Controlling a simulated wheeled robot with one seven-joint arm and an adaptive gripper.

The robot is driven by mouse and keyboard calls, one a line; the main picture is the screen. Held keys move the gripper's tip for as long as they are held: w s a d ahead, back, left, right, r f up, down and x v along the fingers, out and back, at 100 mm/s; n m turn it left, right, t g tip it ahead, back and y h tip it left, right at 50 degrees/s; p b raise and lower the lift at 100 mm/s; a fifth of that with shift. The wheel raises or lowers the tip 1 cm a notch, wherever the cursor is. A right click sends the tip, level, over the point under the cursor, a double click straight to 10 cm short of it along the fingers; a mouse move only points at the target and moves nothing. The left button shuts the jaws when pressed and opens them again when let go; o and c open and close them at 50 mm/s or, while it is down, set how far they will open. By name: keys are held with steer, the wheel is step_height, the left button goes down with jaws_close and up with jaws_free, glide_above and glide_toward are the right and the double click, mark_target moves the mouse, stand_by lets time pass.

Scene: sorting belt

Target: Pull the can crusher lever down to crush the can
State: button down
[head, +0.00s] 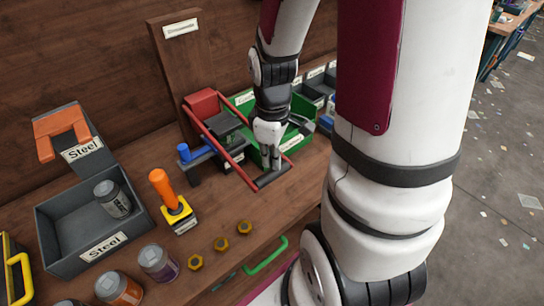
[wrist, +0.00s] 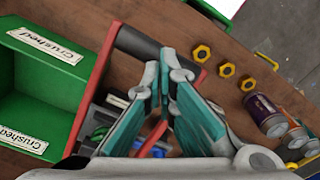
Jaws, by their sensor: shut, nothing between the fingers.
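The can crusher (head: 203,103) has a red top block against a brown upright board. Its lever's red arms slope down toward the front, ending in a black handle (head: 270,180) low over the bench. The handle also shows in the wrist view (wrist: 136,42), just ahead of the fingers. My gripper (head: 271,168) is shut and empty, pointing down at the handle; whether it touches the handle I cannot tell. The crusher's inside is partly hidden, and I cannot make out a can there.
A green bin (wrist: 74,99) labelled "Crushed" is beside the crusher. A blue-handled device (head: 190,153), an orange-handled tool on a yellow base (head: 164,188), several brass nuts (head: 221,243), cans (head: 158,262) and a grey "Steel" bin (head: 62,256) are left and in front.

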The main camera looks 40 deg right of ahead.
mark_target(271, 171)
steer(key=shift+w+f+b, duration=0.15)
steer(key=shift+f+b, duration=0.35)
steer(key=shift+f, duration=0.45)
steer(key=shift+w+f+b, duration=0.15)
steer(key=shift+f+b, duration=0.3)
steer(key=shift+f, duration=0.45)
step_height(271, 171, up, 3)
steer(key=shift+s+f+p, duration=0.15)
steer(key=shift+f+p, duration=0.05)
steer(key=shift+p, duration=0.85)
step_height(271, 171, up, 4)
steer(key=p, duration=0.3)
steer(key=shift+f, duration=0.15)
steer(key=shift+r, duration=0.5)
steer(key=shift+w+a+r, duration=0.1)
steer(key=shift+w+r, duration=0.1)
steer(key=shift+r, duration=0.15)
steer(key=s+a+r+m+t, duration=0.2)
steer(key=s+a+r, duration=0.1)
steer(key=r, duration=0.4)
steer(key=s+a+r+m+t, duration=0.1)
steer(key=s+a+r+m, duration=0.1)
steer(key=r, duration=0.5)
steer(key=s+a+r+m+t, duration=0.2)
steer(key=s+a+r, duration=0.3)
steer(key=a+r, duration=0.1)
steer(key=shift+r+t, duration=0.3)
steer(key=shift+r, duration=0.6)
